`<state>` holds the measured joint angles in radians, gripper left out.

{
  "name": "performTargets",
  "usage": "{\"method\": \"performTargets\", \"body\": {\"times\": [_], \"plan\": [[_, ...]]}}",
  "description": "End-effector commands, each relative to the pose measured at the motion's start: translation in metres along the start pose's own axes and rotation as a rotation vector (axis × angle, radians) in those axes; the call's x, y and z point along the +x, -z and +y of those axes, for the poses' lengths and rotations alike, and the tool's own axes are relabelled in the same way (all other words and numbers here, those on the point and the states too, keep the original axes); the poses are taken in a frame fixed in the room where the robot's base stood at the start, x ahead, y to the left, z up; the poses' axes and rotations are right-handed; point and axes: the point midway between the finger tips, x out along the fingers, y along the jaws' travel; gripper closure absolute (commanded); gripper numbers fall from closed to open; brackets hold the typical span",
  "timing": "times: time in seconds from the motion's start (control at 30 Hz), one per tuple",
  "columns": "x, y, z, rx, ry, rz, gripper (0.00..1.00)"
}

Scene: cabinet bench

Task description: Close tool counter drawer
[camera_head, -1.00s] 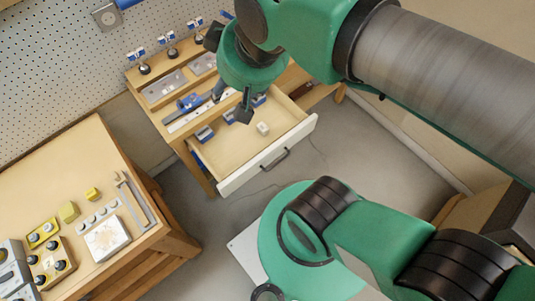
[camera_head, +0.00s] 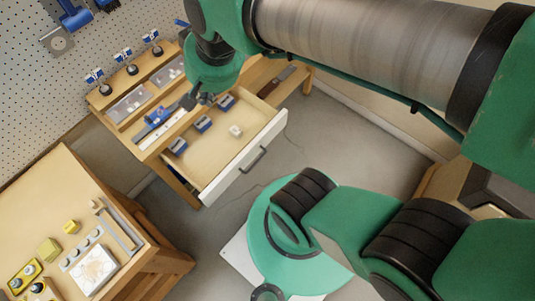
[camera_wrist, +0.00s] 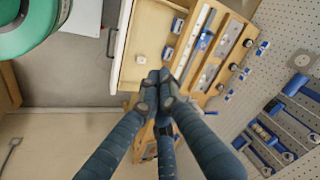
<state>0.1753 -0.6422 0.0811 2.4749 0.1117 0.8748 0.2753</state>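The tool counter drawer (camera_head: 225,158) is pulled out from the wooden counter, with its white front (camera_head: 225,175) and dark handle (camera_head: 253,160) facing the open floor. Several small blue-and-grey items and a white block (camera_head: 236,131) lie inside it. The drawer (camera_wrist: 138,70) also shows in the wrist view, with its white front (camera_wrist: 122,35) on the left. My gripper (camera_head: 190,101) appears above the counter near the drawer's inner end, apart from the handle. In the wrist view my gripper's fingers (camera_wrist: 160,80) converge with their tips together, nothing visible between them.
A second wooden bench (camera_head: 50,190) with yellow parts and a caliper-like tool stands at lower left. A pegboard (camera_head: 130,25) with hanging tools is behind the counter. Clear grey floor (camera_head: 320,150) lies in front of the drawer.

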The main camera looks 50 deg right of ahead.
Motion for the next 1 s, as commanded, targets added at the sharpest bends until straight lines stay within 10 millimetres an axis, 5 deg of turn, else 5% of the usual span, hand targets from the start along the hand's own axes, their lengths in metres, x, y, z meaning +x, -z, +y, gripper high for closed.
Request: {"method": "performTargets", "body": {"times": [0.53, 1.0], "plan": [[0.103, 0.009, 0.087, 1.064, -0.070, -0.203, 1.00], [0.179, -0.013, 0.171, 2.009, -0.166, -0.343, 1.00]]}}
